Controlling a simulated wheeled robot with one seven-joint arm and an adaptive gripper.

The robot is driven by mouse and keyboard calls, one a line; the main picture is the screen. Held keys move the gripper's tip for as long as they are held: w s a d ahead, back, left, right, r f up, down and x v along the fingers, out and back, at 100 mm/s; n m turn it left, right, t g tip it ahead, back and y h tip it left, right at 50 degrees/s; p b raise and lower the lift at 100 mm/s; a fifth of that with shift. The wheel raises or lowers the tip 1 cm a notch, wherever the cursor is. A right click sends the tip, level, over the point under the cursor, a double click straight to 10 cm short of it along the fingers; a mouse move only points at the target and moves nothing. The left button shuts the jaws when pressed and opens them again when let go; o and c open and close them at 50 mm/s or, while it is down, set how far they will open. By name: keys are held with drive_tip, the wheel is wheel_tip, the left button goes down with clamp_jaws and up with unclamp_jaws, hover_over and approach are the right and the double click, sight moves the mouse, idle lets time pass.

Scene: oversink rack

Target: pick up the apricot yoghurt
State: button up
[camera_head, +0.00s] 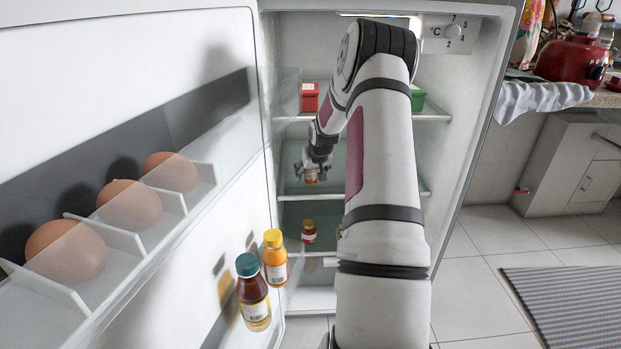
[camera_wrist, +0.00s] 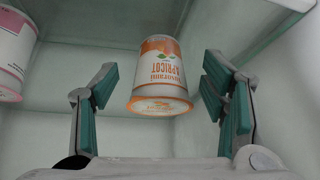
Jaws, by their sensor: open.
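The apricot yoghurt (camera_wrist: 158,75) is a white and orange cup whose label reads upside down in the wrist view. In the head view it is a small orange and white patch (camera_head: 311,176) at my gripper, inside the fridge. My gripper (camera_wrist: 160,88) is open, with one green-padded finger on each side of the cup. Gaps show between the cup and both fingers in the wrist view. My gripper also shows in the head view (camera_head: 317,168), at the fridge's middle level.
A pink and white cup (camera_wrist: 14,50) stands left in the wrist view. A red container (camera_head: 309,98) and a green one (camera_head: 418,98) sit on the upper shelf. Bottles (camera_head: 252,292) and eggs (camera_head: 130,205) fill the open door at left. A yellow-capped jar (camera_head: 309,231) stands lower down.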

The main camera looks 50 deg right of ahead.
drive_tip(key=shift+x, duration=0.75)
drive_tip(key=shift+r, duration=0.1)
drive_tip(key=shift+c, duration=0.3)
drive_tip(key=c, duration=1.3)
drive_tip(key=shift+r, duration=0.1)
